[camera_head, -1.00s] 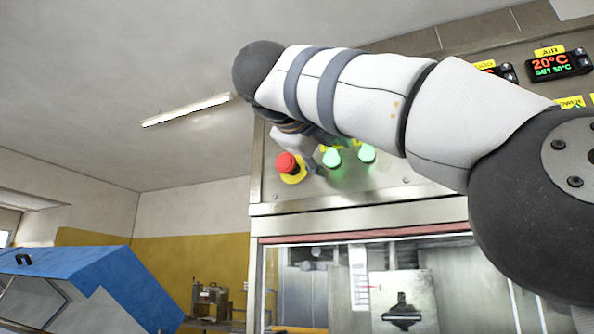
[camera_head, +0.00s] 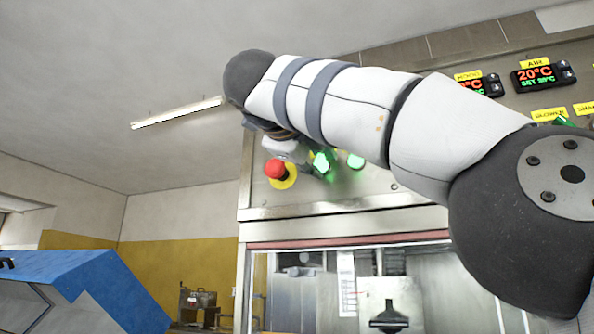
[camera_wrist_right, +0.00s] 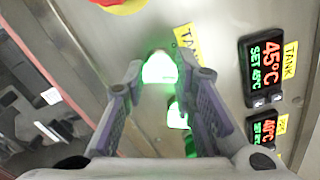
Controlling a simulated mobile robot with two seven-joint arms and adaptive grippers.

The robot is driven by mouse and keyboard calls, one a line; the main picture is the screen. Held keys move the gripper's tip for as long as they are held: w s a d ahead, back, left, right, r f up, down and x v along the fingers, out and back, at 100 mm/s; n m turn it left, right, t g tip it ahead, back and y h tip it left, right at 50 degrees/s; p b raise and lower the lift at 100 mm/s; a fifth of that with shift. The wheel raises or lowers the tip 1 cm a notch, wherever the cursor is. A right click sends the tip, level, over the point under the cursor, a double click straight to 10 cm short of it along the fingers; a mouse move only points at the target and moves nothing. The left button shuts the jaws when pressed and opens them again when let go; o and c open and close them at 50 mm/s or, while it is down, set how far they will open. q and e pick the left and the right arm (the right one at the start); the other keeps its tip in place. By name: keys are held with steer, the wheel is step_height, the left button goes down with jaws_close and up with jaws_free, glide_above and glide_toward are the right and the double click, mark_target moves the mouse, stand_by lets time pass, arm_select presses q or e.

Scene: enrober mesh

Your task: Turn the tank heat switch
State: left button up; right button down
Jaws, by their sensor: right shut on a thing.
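The tank heat switch is a glowing green knob (camera_head: 322,162) on the steel panel, just right of the red stop button. In the right wrist view, the knob (camera_wrist_right: 160,68) sits between the fingertips, beside a yellow label of which "TA" can be read. My right gripper (camera_wrist_right: 168,76) is shut on this knob. In the head view the right gripper (camera_head: 312,166) is partly hidden behind my forearm. The tank display (camera_wrist_right: 268,70) reads 45°C with SET 45°C. My left gripper is in neither view.
A second green knob (camera_head: 356,160) glows close to the right. The red stop button (camera_head: 275,169) on its yellow disc is close on the left. Below the panel is a glazed opening (camera_head: 300,290). A blue-lidded machine (camera_head: 95,285) stands at lower left.

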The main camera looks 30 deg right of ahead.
steer(key=n, duration=0.5)
steer(key=shift+r, duration=0.1)
steer(key=n, duration=0.5)
steer(key=shift+n, duration=0.3)
stand_by(0.3)
steer(key=c, duration=1.3)
jaws_free()
steer(key=v, duration=1.2)
